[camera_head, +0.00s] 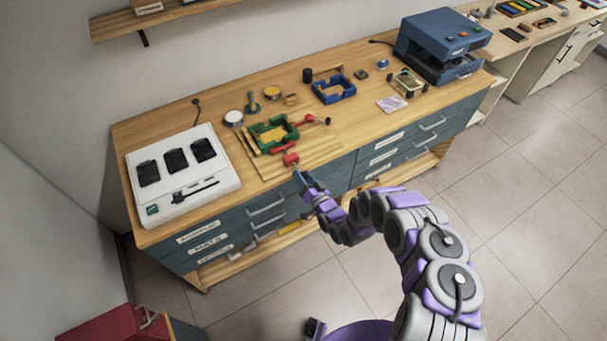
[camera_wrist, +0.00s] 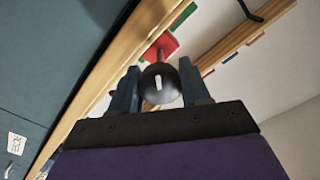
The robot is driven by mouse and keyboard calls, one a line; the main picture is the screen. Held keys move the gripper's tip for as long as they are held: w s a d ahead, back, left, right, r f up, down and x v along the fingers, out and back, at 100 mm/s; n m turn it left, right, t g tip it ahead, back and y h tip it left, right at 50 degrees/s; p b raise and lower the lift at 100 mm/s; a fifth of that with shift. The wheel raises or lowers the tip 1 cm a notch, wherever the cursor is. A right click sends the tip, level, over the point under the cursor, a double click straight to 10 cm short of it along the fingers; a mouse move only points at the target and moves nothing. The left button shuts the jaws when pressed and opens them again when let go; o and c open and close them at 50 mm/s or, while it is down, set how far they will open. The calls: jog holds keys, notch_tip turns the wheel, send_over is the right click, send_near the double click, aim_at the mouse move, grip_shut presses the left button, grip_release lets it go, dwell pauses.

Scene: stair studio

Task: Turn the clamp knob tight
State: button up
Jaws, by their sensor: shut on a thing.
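The clamp knob (camera_wrist: 160,84) is a dark round ball with a short white mark, seen close up in the wrist view. My gripper (camera_head: 299,176) is at the front edge of the bench, and its two fingers are shut on the knob from both sides. Behind the knob is the red clamp block (camera_wrist: 161,48), which also shows in the head view (camera_head: 290,159) at the front of the wooden board (camera_head: 310,156). A green frame (camera_head: 261,139) sits on the board behind the red block. In the head view the knob is hidden at my fingertips.
A white machine (camera_head: 225,178) with several dark pads stands left on the bench. A blue frame (camera_head: 347,94) and small tubs lie behind. A blue machine (camera_head: 402,52) stands at the right. Drawer handles (camera_head: 267,206) stick out below my gripper.

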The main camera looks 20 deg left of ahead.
jog(key=m+p, duration=0.1)
jog(key=m, duration=0.3)
jog(key=shift+s+d+f, duration=0.1)
jog(key=shift+f, duration=0.05)
jog(key=m+p, duration=0.1)
jog(key=m, duration=0.3)
jog(key=shift+m, duration=0.3)
jog(key=m, duration=0.4)
jog(key=shift+f, duration=0.1)
jog(key=m+b, duration=0.1)
jog(key=m, duration=0.9)
jog(key=shift+b, duration=0.4)
jog(key=m, duration=0.6)
jog(key=shift+b, duration=0.3)
jog(key=shift+m, duration=0.3)
